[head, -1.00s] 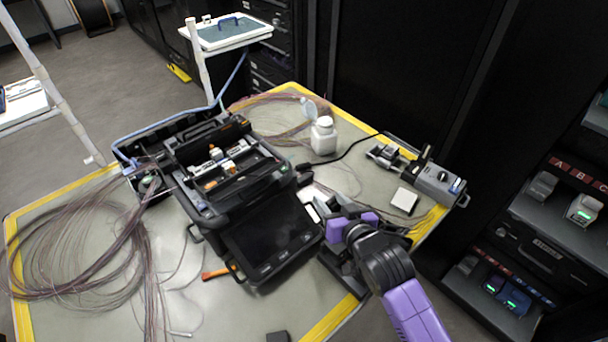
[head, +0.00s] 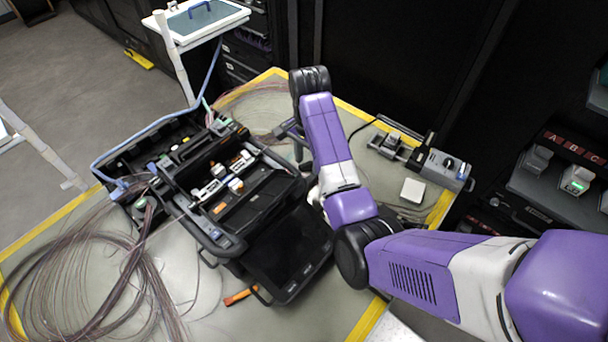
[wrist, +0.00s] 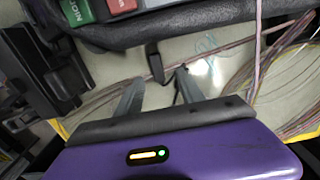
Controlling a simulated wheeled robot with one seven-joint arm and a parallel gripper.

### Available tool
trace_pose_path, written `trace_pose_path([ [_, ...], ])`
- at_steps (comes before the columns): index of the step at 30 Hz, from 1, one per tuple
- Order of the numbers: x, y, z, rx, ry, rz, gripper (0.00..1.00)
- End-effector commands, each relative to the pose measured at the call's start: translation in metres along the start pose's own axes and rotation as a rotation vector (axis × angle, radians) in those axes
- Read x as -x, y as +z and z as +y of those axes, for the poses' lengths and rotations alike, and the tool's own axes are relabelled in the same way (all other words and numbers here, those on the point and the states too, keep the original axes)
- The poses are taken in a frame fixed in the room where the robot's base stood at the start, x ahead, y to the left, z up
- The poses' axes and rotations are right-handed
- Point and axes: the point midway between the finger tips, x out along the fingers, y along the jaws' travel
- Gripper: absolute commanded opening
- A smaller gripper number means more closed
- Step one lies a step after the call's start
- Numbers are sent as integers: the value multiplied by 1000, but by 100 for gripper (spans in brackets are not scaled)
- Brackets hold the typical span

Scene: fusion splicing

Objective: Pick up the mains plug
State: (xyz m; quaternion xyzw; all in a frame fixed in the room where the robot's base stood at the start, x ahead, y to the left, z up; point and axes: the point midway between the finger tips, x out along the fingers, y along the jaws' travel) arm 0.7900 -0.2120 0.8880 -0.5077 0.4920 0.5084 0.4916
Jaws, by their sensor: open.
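I cannot make out the mains plug for certain in the head view; my arm covers the spot beside the case where the black cable (head: 361,129) ran. In the wrist view a small black piece (wrist: 157,64) lies just beyond the space between my fingertips, by the case edge; I cannot tell whether it is the plug or a case latch. My gripper (wrist: 160,77) is open, its two grey fingers apart and nothing visibly held. In the head view my gripper (head: 290,138) is low at the right back edge of the black splicer case (head: 262,190).
A grey power unit (head: 443,168) and a white block (head: 413,190) stand at the table's right. Coiled fibres (head: 75,270) cover the left, and more fibres lie around my gripper. The splicer's lowered dark screen (head: 285,250) is in front. A server rack (head: 400,60) stands behind.

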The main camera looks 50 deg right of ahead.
Motion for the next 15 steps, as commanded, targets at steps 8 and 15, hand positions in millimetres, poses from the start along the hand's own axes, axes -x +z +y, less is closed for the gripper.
trace_pose_path([
  [8,-27,-2,3,-1,2,-2,45],
  [15,-61,-5,7,1,2,-2,45],
])
